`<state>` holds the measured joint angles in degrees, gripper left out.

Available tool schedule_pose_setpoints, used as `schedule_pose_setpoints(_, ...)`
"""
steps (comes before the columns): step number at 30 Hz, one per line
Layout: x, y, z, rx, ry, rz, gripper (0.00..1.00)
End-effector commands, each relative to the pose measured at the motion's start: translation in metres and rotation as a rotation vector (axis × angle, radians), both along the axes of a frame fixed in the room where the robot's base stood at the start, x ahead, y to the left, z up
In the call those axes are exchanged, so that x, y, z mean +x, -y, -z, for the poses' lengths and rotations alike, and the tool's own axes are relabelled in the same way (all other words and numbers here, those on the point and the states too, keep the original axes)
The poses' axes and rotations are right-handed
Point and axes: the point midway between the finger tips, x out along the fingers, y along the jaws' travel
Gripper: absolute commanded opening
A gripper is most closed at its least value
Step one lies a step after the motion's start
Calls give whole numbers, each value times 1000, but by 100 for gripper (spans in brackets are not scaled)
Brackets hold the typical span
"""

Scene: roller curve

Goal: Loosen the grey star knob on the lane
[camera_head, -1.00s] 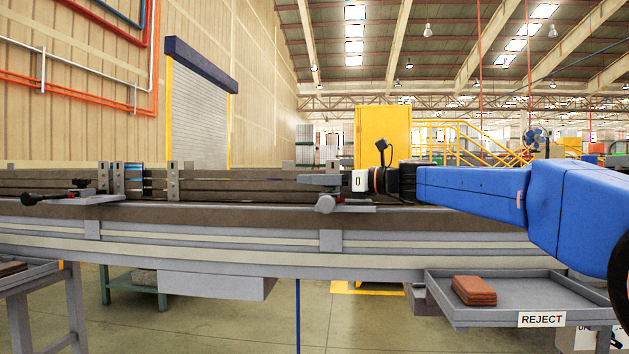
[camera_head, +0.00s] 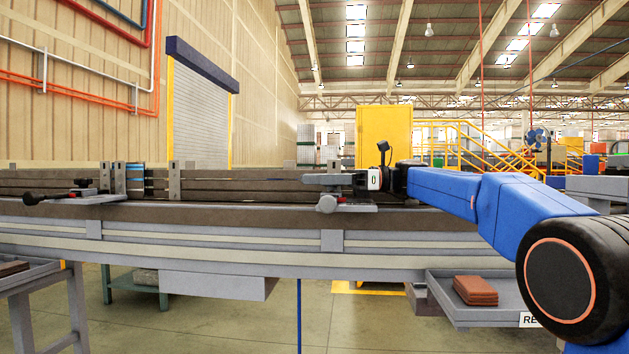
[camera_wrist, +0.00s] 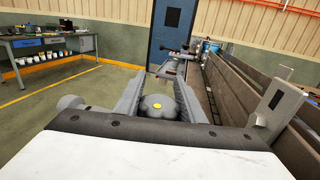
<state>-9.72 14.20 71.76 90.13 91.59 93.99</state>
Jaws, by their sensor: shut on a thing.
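The grey star knob (camera_wrist: 158,108) has a yellow centre cap and sits between my fingers in the wrist view. My gripper (camera_wrist: 158,95) is shut on it, with one grey finger along each side. In the head view my gripper (camera_head: 322,180) reaches in from the right, low over the lane (camera_head: 240,212). The star knob cannot be made out there, behind or between the fingers. A second round grey knob (camera_head: 327,204) faces the head camera just below the gripper, and I cannot tell whether it turns.
A black-handled fitting (camera_head: 60,196) sits on the lane at the left. Upright brackets (camera_head: 174,182) rise along the rails. A tray (camera_head: 450,300) with brown plates (camera_head: 475,291) is below at the right. A workbench (camera_wrist: 50,42) stands far left in the wrist view.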

Motion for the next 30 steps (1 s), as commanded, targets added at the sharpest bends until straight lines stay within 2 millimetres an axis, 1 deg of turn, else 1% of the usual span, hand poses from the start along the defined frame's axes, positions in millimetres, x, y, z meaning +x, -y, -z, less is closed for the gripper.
schedule_pose_setpoints(6, -1, 0, 2, -1, -2, -35, 14)
schedule_pose_setpoints(16, -1, 0, 2, -3, -3, -37, 14)
schedule_pose_setpoints(17, -1, 0, 2, -3, -3, -37, 38)
schedule_pose_setpoints(18, -1, 0, 2, -3, -3, -37, 48)
schedule_pose_setpoints(19, -1, 0, 2, -3, -3, -37, 55)
schedule_pose_setpoints(27, -1, 0, 1, -1, -1, -36, 55)
schedule_pose_setpoints(30, -1, 0, -2, -1, 0, -36, 55)
